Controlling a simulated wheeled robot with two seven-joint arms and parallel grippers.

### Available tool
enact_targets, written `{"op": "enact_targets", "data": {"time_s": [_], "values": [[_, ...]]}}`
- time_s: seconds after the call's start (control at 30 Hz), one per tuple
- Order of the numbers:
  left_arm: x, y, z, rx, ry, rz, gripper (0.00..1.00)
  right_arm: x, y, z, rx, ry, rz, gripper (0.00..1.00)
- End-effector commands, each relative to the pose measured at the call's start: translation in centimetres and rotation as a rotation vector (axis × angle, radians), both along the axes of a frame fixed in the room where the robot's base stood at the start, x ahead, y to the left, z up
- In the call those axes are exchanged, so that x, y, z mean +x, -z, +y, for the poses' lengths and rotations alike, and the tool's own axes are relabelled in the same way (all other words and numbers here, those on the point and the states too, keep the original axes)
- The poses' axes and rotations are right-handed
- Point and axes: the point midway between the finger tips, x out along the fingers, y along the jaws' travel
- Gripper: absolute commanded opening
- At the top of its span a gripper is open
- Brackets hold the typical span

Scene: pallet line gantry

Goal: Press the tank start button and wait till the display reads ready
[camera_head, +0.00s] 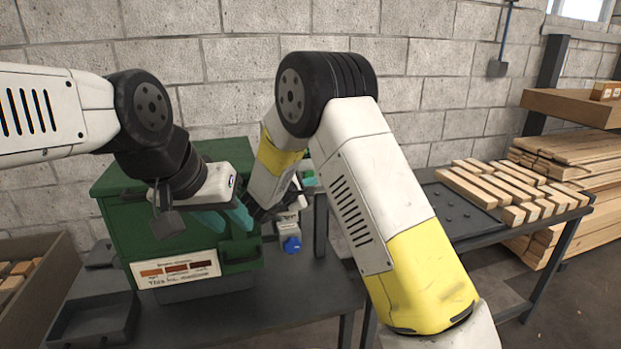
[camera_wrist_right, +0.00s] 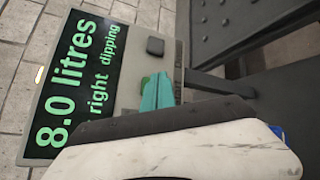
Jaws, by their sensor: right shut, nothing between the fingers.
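The display (camera_wrist_right: 72,82) fills the left of the right wrist view, turned on its side. It reads "8.0 litres" and "right dipping" in green on black. A dark square button (camera_wrist_right: 155,46) sits on its pale housing. My right gripper (camera_wrist_right: 157,92) is shut, its teal fingertips at the housing beside a small green patch, possibly another button; I cannot tell contact. In the head view it (camera_head: 308,179) is mostly hidden behind its own arm. My left gripper (camera_head: 226,219) is open and empty before the green tank (camera_head: 180,250).
A blue knob (camera_head: 292,244) shows right of the tank. A sign with brown swatches (camera_head: 176,270) is on the tank front. A dark tray (camera_head: 95,322) lies at the left. Wooden blocks (camera_head: 510,187) lie on the right table (camera_head: 455,222). Stacked planks (camera_head: 575,165) stand behind it.

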Motion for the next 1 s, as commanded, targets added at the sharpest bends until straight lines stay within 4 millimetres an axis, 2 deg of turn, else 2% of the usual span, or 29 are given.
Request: {"op": "enact_targets", "data": {"time_s": [0.27, 0.73, 1.0], "values": [[0.0, 0.0, 0.0, 0.000, 0.000, 0.000, 0.36, -0.3, 0.0, -0.1, 0.000, 0.000, 0.000, 0.00], [0.0, 0.0, 0.0, 0.000, 0.000, 0.000, 0.36, -4.4, 0.0, -1.4, -0.001, 0.000, 0.000, 0.00], [0.0, 0.0, 0.0, 0.000, 0.000, 0.000, 0.36, -4.8, 0.0, -1.5, 0.000, 0.001, -0.001, 0.00]]}}
